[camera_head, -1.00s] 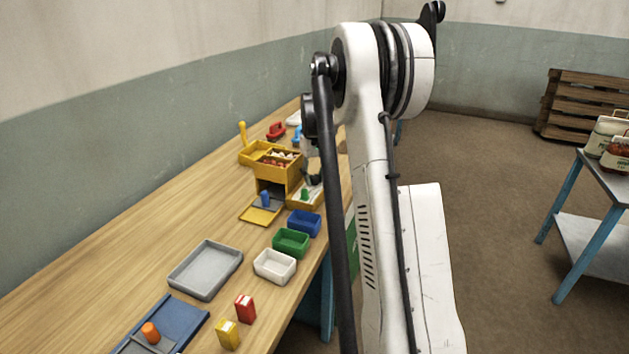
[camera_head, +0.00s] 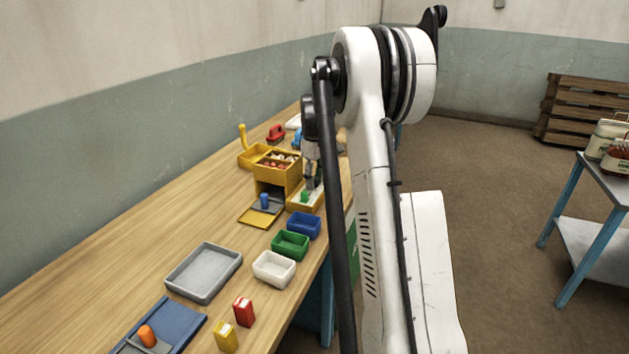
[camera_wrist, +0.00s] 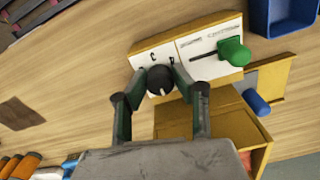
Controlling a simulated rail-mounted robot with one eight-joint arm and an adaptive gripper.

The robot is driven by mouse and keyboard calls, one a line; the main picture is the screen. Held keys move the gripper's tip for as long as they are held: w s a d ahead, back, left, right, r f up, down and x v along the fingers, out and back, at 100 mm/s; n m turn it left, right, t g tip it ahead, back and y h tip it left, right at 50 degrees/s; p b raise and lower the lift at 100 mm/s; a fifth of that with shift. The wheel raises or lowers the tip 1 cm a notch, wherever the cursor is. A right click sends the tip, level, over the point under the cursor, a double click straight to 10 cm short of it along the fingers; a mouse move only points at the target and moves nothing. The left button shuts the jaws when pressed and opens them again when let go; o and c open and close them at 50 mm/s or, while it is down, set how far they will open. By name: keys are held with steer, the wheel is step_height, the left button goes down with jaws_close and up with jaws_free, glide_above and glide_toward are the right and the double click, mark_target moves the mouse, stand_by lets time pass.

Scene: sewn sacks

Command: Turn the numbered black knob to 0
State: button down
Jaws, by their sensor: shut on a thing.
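In the head view my gripper (camera_head: 310,184) reaches down to the same panel, and the knob is hidden there. A green handle (camera_wrist: 235,51) on a slot stands on the panel's other half.
A yellow box (camera_head: 272,172) with a lower opening stands beside the panel. A blue-knobbed slider (camera_wrist: 257,102) is close by. Blue (camera_head: 304,225), green (camera_head: 290,245) and white (camera_head: 273,268) bins stand along the table's edge. A grey tray (camera_head: 204,272) is nearer.

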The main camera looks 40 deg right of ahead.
mark_target(315, 178)
stand_by(0.3)
steer(key=c, duration=1.4)
jaws_free()
step_height(315, 178, up, 12)
steer(key=shift+r, duration=0.1)
